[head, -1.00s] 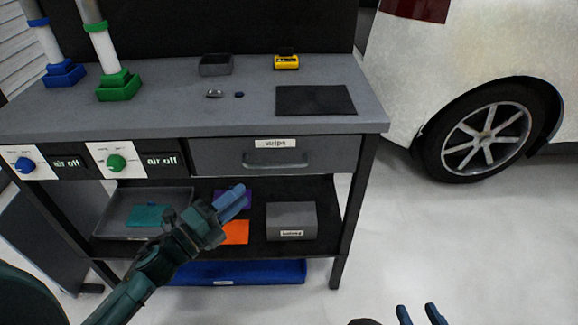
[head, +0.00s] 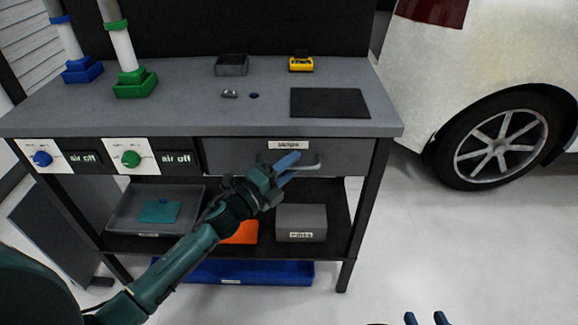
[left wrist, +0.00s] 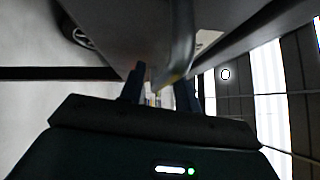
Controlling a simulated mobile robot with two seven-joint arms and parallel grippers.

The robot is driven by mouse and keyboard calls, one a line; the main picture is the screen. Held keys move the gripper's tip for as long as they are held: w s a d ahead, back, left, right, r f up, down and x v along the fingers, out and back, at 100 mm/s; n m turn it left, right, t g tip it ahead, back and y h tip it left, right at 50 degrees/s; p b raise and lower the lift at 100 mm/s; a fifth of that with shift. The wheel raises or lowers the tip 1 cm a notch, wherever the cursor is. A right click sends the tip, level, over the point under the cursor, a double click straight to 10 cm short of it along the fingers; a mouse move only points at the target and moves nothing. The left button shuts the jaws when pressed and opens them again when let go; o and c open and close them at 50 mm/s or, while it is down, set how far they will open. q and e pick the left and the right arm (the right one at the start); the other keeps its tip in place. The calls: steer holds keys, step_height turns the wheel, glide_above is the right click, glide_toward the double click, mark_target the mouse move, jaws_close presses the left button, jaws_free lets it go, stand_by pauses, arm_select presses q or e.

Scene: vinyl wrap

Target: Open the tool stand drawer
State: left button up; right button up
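The tool stand drawer (head: 232,156) is a dark grey front with a white label, under the right half of the grey worktop, and it looks closed. Its bar handle (head: 308,167) is partly hidden behind my left gripper (head: 288,163), whose blue fingers are at the handle. In the left wrist view, the handle (left wrist: 182,42) runs down toward the gap between the two fingers of my left gripper (left wrist: 160,90). These fingers are apart, and I cannot tell whether they touch the bar. My right gripper (head: 426,319) shows only fingertips at the bottom edge, apart and empty.
The worktop (head: 190,112) carries a black mat (head: 330,103), a yellow device (head: 301,63) and a small tray (head: 231,66). A grey box (head: 301,222) sits on the shelf below the drawer. A white car (head: 480,70) stands at right. The floor in front is clear.

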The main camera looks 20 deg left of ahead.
arm_select(q)
jaws_close()
stand_by(0.5)
steer(key=shift+s, duration=0.15)
